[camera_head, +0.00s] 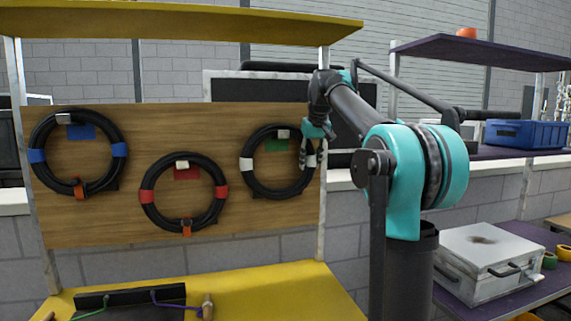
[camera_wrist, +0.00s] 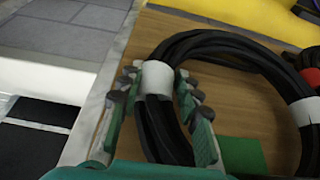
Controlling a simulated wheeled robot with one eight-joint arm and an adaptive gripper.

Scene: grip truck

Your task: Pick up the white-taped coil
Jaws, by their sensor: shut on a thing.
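The white-taped coil (camera_head: 262,188) is a black cable ring with white tape bands. It hangs at the right of the wooden board in the head view, in front of a green patch (camera_head: 277,145). My gripper (camera_head: 304,150) is at the coil's right side. In the wrist view the fingers (camera_wrist: 156,92) lie on both sides of the cable bundle at a white tape band, shut on the coil (camera_wrist: 235,47). The coil is still against the board, as far as I can see.
A blue-taped coil (camera_head: 42,132) and a red-taped coil (camera_head: 150,212) hang left of it on the wooden board (camera_head: 220,130). A yellow shelf (camera_head: 180,22) is above and a yellow table (camera_head: 270,290) below. A metal post (camera_head: 322,190) stands close right of my gripper.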

